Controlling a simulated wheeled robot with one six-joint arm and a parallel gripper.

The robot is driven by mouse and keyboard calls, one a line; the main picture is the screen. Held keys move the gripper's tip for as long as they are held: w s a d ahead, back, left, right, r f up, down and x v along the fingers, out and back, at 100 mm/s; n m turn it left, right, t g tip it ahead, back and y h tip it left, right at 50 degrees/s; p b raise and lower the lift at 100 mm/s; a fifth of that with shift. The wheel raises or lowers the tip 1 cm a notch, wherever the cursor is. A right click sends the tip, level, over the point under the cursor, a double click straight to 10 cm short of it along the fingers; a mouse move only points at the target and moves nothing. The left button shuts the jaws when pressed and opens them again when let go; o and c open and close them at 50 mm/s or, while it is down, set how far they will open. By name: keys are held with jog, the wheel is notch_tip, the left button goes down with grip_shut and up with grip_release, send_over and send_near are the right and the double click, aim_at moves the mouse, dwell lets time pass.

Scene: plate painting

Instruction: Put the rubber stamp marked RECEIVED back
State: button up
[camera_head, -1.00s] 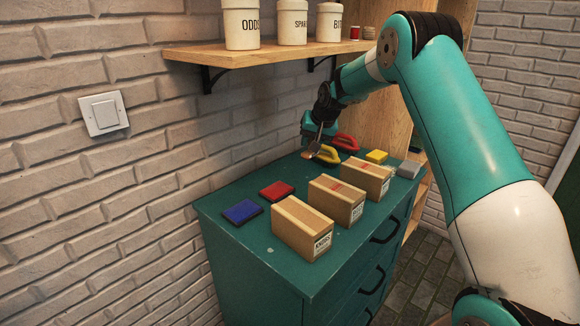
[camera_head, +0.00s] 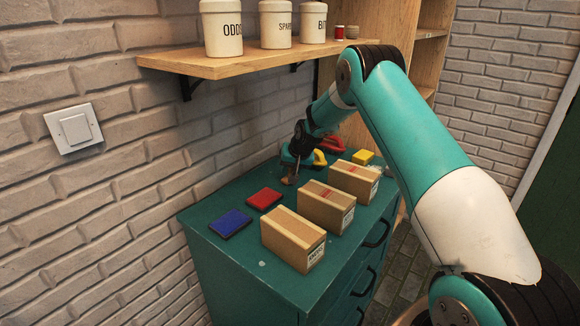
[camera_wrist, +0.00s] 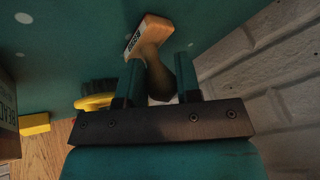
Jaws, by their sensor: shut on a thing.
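My gripper (camera_head: 292,164) is shut on the wooden handle of a rubber stamp (camera_head: 288,180), low over the green cabinet top (camera_head: 262,263), behind the red pad. In the wrist view the stamp (camera_wrist: 149,32) has a pale wooden block with a white label at its end and a darker rounded handle between my two fingers (camera_wrist: 160,76). The label is tilted and too small to read for certain. I cannot tell whether the stamp touches the cabinet top.
A red pad (camera_head: 264,198) and a blue pad (camera_head: 230,223) lie left of several cardboard boxes (camera_head: 293,238). A yellow-handled brush (camera_head: 319,158), a red-handled tool (camera_head: 332,143) and a yellow block (camera_head: 363,157) lie behind. A shelf with canisters (camera_head: 222,28) overhangs the wall side.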

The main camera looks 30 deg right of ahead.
jog(key=o, duration=0.3)
jog(key=shift+f, duration=0.15)
jog(key=o, duration=0.5)
